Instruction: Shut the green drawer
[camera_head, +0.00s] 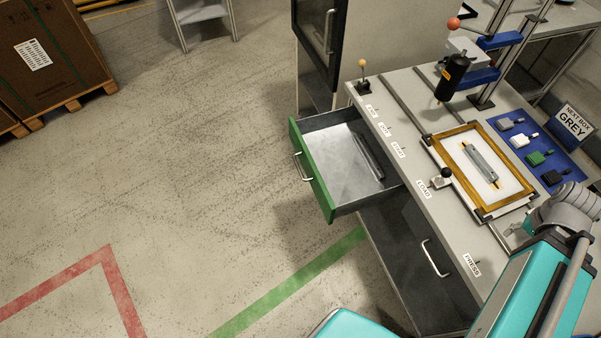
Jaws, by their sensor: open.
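The green drawer (314,174) is pulled well out of the left side of the workbench. Its front panel is green, with a silver bar handle (304,168) facing left. The inside is pale grey, and a dark elongated object (368,156) lies in it near the bench side. My gripper is not in view; only teal and grey parts of my arm show at the lower right, apart from the drawer.
The workbench (397,92) carries a wooden-framed tray (444,150), a blue mat (548,133) with several small tags, and a press with a black cylinder (455,74). A dark lower drawer (428,245) looks shut. The floor left of the green drawer is clear.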

